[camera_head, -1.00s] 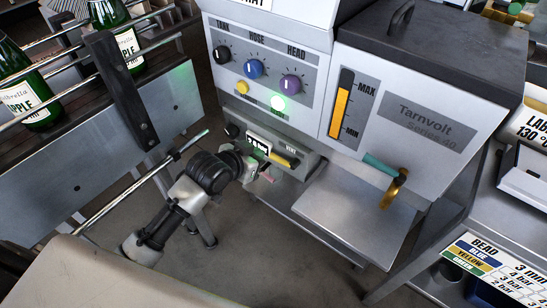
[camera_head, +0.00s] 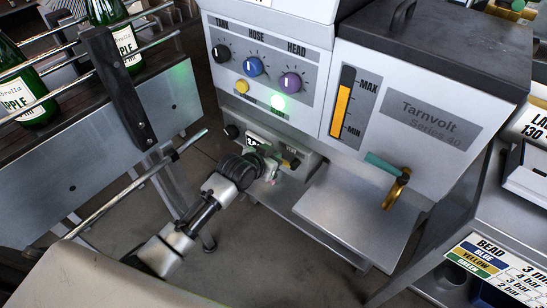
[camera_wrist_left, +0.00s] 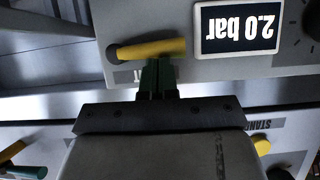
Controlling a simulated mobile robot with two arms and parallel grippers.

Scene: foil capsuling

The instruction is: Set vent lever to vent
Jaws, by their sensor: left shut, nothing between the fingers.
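The vent lever (camera_wrist_left: 150,48) is a yellow handle with a dark pivot end on the grey lower panel. In the wrist view, which is upside down, it lies nearly level, its handle end towards the display. In the head view the left gripper (camera_head: 270,174) is in front of the panel. A label beside the lever is mostly hidden. My right gripper is not in view.
A display (camera_wrist_left: 238,26) reads 2.0 bar. Tank, hose and head knobs (camera_head: 254,67) and a lit green lamp (camera_head: 278,102) sit above. A metal shelf (camera_head: 350,215) juts out at right, below a teal-handled valve (camera_head: 387,167). A bottle conveyor (camera_head: 95,150) stands at left.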

